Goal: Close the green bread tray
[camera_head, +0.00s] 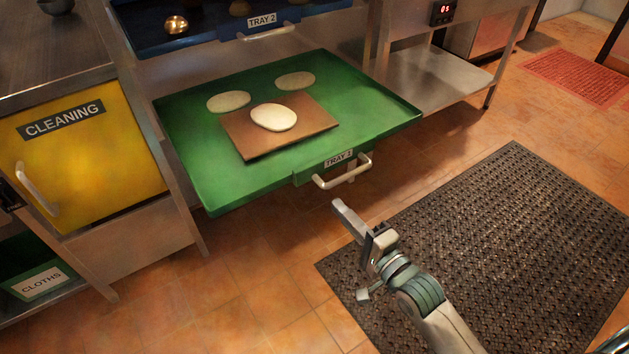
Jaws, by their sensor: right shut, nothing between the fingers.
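The green bread tray (195,165), labelled TRAY 1, is pulled out below the blue tray. A brown board (247,144) with a round of dough (273,117) on it lies on the tray. Two more rounds (229,101) lie behind the board. The tray's pale bar handle (343,175) is on its front edge. My right gripper (341,208) is shut and empty, just in front of and below the handle, and looks apart from it. My left gripper is not in view.
The blue tray (205,34), labelled TRAY 2, is above and behind. A yellow CLEANING cabinet (95,165) stands at left, with a CLOTHS bin (42,283) below. A steel shelf (435,78) is at right. A dark perforated mat (530,240) covers the tiled floor in front.

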